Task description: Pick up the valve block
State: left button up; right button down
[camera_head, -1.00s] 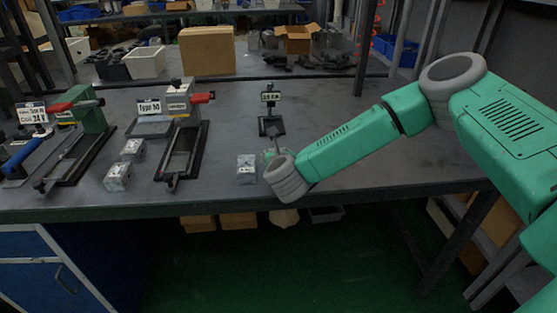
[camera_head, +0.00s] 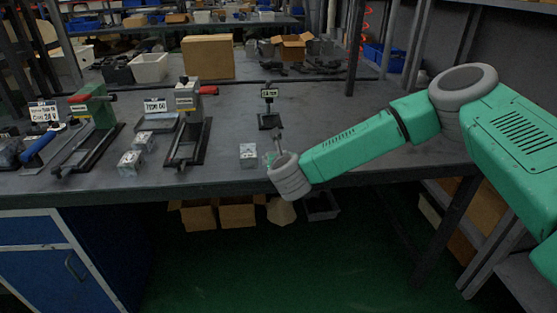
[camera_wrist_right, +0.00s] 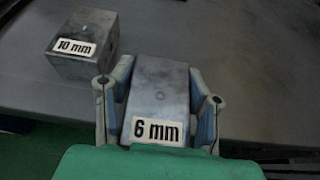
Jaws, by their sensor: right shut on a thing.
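The grey metal valve block labelled "6 mm" (camera_wrist_right: 158,95) sits between the fingers of my right gripper (camera_wrist_right: 158,92), which is shut on it, one finger on each side. In the head view my right gripper (camera_head: 277,147) is at the table's front edge, mostly hidden by its own wrist, and the held block cannot be made out clearly. A second metal block labelled "10 mm" (camera_wrist_right: 84,45) stands on the table to the left of the held one, apart from it; it also shows in the head view (camera_head: 248,155). My left gripper is not in view.
The grey table (camera_head: 330,120) has free room right of the small sign stand (camera_head: 269,110). Two more metal blocks (camera_head: 130,163) and vise-like fixtures (camera_head: 188,135) stand to the left. A cardboard box (camera_head: 208,57) and a white bin (camera_head: 150,67) are behind.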

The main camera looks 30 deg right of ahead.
jog(key=c, duration=0.8)
grip_release()
jog(key=shift+d, duration=0.1)
jog(key=shift+o, duration=0.2)
jog(key=shift+s+a, duration=0.1)
jog(key=shift+a, duration=0.1)
jog(key=v, duration=1.1)
jog(key=shift+s, duration=0.3)
jog(key=shift+r, duration=0.1)
